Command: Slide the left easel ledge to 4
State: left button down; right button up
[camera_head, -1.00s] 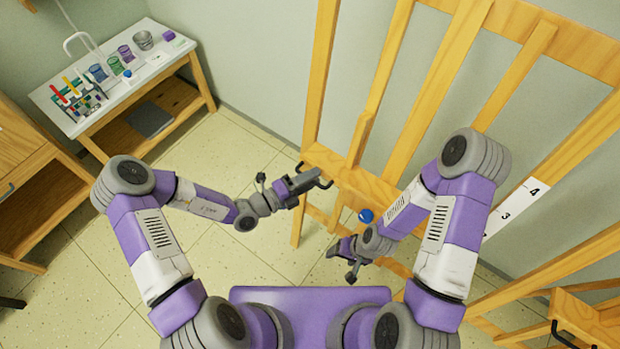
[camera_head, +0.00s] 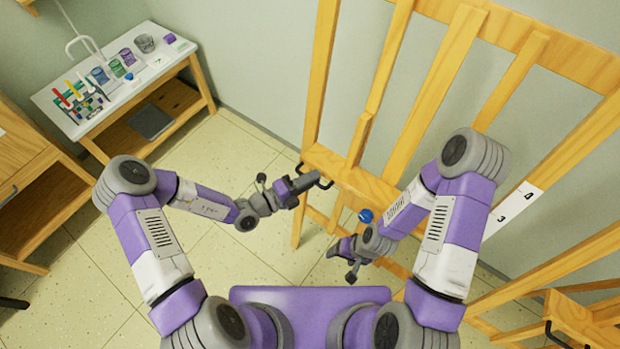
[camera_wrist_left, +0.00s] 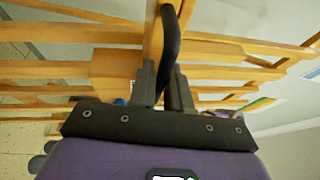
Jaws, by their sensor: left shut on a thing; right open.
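The left easel (camera_head: 319,75) is a tall wooden frame with a wooden ledge (camera_head: 345,172) low across it. A black handle (camera_head: 326,184) sticks out at the ledge's left front. My left gripper (camera_head: 307,183) is shut on this handle; in the left wrist view the dark handle bar (camera_wrist_left: 173,40) stands between my fingers (camera_wrist_left: 164,88). A blue knob (camera_head: 365,216) sits below the ledge. A white scale strip (camera_head: 515,207) shows 4 and 3; its other marks are hidden behind my right arm. My right gripper (camera_head: 345,261) is open and empty, below and right of the left one.
A second easel with a wooden ledge (camera_head: 590,323) and black handle (camera_head: 557,336) stands at the lower right. A white-topped cart (camera_head: 78,128) with cups and tools is at the upper left. A wooden cabinet (camera_head: 22,150) is at the left edge. Tiled floor between is free.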

pick_arm(q)
notch_tip(320, 180, up, 19)
jog(key=w+d+p, duration=0.2)
jog(key=w+p, duration=0.1)
jog(key=p, duration=1.4)
jog(key=shift+p, duration=0.3)
jog(key=c, duration=1.2)
grip_release()
jog(key=shift+s+r, duration=0.1)
jog(key=shift+o, duration=0.2)
jog(key=shift+f, duration=0.25)
jog(key=shift+a, duration=0.1)
